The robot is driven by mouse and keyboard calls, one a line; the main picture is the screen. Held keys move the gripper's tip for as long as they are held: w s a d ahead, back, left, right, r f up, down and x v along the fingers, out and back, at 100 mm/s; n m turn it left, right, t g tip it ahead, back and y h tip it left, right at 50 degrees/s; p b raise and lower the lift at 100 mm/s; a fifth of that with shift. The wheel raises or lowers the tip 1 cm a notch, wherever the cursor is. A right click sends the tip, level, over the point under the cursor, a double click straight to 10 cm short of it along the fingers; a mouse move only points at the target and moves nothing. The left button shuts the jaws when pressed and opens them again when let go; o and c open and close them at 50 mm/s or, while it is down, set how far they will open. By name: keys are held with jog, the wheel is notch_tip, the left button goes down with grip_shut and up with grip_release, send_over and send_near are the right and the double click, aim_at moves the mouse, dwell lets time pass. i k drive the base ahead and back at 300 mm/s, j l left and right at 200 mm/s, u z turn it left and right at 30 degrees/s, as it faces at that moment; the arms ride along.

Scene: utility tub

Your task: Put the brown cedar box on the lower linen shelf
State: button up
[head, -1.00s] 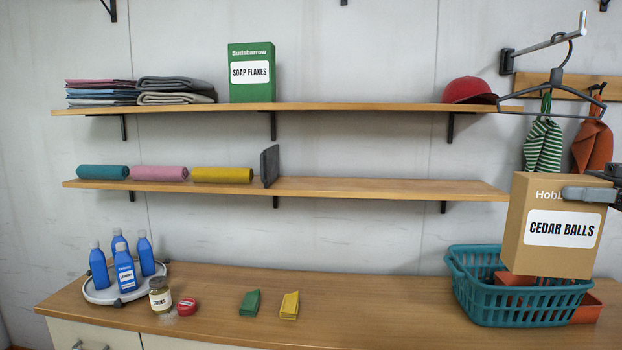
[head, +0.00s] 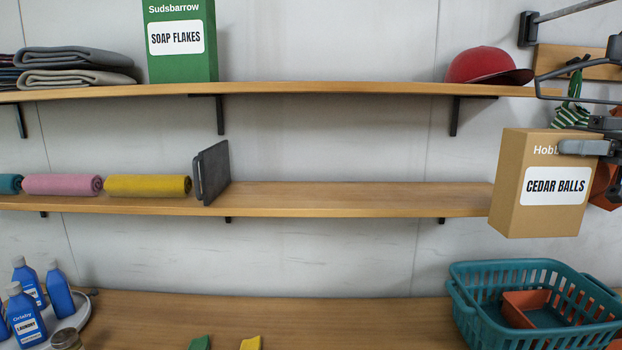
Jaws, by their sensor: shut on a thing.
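The brown cedar box (head: 512,206), labelled "CEDAR BALLS", is upright in the air at the right, in front of the lower shelf's right end. My gripper (head: 585,147) is shut on the box near its top; one grey finger lies across the front face and covers part of the brand name. The lower linen shelf (head: 350,200) holds rolled towels on its left part, pink (head: 62,185) and yellow (head: 147,186), with a teal one cut off at the left edge. A dark grey divider (head: 211,172) stands right of the yellow roll. Right of it, the shelf is bare.
The upper shelf (head: 330,91) carries folded linens (head: 75,68), a green soap flakes box (head: 181,45) and a red cap (head: 485,67). A dark hanger (head: 580,70) hangs close above my gripper. A teal basket (head: 480,310) stands on the counter below the box.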

aim_at(390, 197)
jog(key=i, duration=0.9)
